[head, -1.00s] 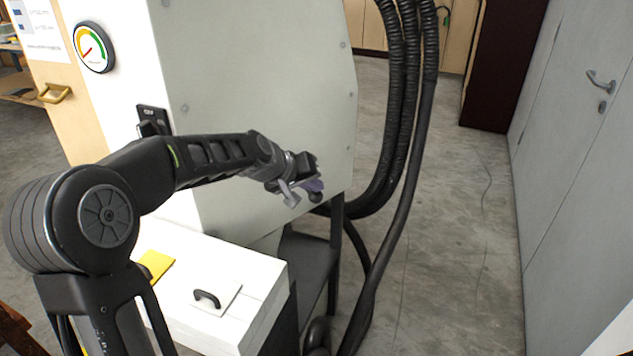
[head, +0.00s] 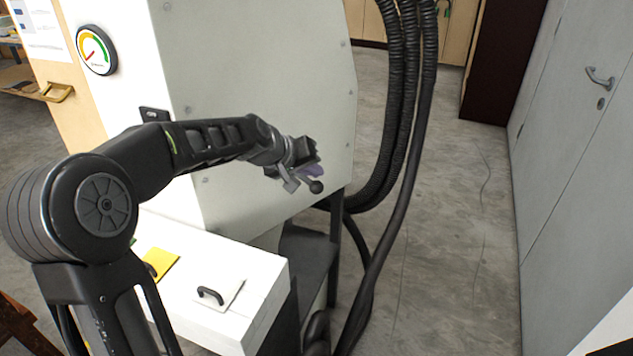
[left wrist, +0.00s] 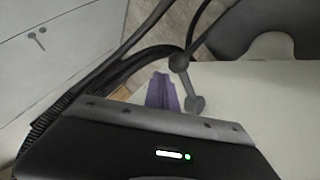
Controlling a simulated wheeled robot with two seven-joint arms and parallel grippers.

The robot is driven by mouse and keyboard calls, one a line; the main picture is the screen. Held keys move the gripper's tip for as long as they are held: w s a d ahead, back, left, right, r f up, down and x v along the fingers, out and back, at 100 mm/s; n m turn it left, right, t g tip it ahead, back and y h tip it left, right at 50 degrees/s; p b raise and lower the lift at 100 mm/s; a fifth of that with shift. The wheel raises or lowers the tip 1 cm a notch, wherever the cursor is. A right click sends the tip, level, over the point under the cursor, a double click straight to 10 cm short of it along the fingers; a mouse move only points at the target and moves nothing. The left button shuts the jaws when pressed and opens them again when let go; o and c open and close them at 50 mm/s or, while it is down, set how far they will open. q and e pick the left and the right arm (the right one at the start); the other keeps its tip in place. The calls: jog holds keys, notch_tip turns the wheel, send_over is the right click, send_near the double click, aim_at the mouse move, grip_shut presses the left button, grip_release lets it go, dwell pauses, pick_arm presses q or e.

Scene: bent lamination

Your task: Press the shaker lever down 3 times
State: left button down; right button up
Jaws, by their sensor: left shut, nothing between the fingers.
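The shaker lever is a short grey arm ending in a dark ball knob (head: 316,187), at the right edge of the large pale machine cabinet. In the left wrist view the lever (left wrist: 186,82) runs from a round pivot on the pale panel to the ball. My left gripper (head: 309,171), with purple fingers, is shut and empty, just above the knob in the head view. The purple fingers (left wrist: 162,92) lie left of the lever in the wrist view. I cannot tell whether they touch it. My right gripper is not in view.
The cabinet's pale panel (head: 265,100) stands behind my left arm. Thick black hoses (head: 392,110) hang right of it. A white box (head: 265,300) with a black-handled lid and a yellow piece (head: 161,262) stand in front. The floor at right is clear up to the grey doors (head: 575,150).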

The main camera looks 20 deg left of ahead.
pick_arm(q)
jog(key=shift+r+p, duration=1.85)
jog(key=shift+r, duration=0.65)
dwell(0.7)
notch_tip(320, 180, up, 4)
jog(key=shift+f+p, duration=0.1)
jog(key=shift+p, duration=0.45)
jog(key=shift+f, duration=0.1)
notch_tip(320, 180, down, 7)
jog(key=b, duration=0.6)
jog(key=shift+f, duration=0.2)
jog(key=shift+f+b, duration=0.5)
jog(key=shift+f, duration=0.15)
dwell(1.0)
